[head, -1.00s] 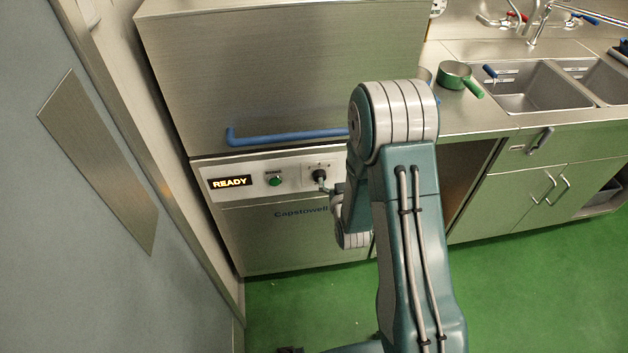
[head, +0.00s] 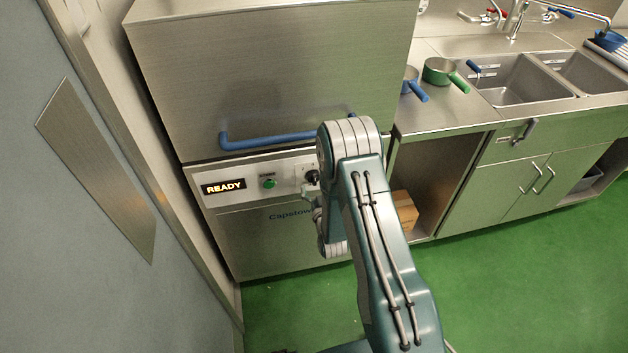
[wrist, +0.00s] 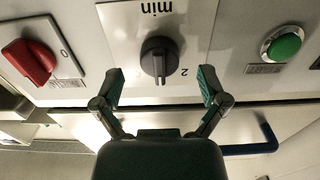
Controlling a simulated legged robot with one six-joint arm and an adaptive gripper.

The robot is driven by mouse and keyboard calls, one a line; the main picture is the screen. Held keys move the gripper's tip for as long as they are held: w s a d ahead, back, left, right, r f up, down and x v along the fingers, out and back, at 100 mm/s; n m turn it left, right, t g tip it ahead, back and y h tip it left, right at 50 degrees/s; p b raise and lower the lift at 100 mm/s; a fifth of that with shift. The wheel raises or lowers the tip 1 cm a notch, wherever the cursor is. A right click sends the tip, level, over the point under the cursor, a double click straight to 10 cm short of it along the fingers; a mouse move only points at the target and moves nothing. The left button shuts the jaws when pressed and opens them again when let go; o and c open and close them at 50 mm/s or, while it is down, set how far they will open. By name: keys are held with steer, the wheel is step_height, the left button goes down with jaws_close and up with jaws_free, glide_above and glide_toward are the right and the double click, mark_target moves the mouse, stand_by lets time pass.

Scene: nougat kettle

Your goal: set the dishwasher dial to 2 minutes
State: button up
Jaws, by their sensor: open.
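The dishwasher (head: 260,240) is a steel box with a blue handle bar and a control strip across its front. Its black dial (head: 312,177) sits at the right of the strip and is partly hidden by my arm in the head view. In the wrist view the dial (wrist: 159,57) shows upside down on a white plate marked "min", with a "2" beside it. My gripper (wrist: 160,82) is open, its fingers on either side of the dial and apart from it. The display (head: 223,186) reads READY. A green button (head: 269,183) sits between display and dial.
A red switch (wrist: 30,62) is beside the dial plate in the wrist view. The blue handle (head: 270,139) runs above the strip. A counter with pots (head: 440,72) and sinks (head: 510,80) stands at right.

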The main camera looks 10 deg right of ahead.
mark_target(315, 179)
steer(key=shift+w+a, duration=0.15)
steer(key=shift+w, duration=1)
steer(key=shift+w+d, duration=0.25)
steer(key=shift+a, duration=0.1)
steer(key=c, duration=1.1)
steer(key=shift+c, duration=0.2)
steer(key=shift+n, duration=0.3)
steer(key=n, duration=0.4)
steer(key=shift+r+n, duration=0.1)
steer(key=shift+n, duration=2)
steer(key=shift+w, duration=0.1)
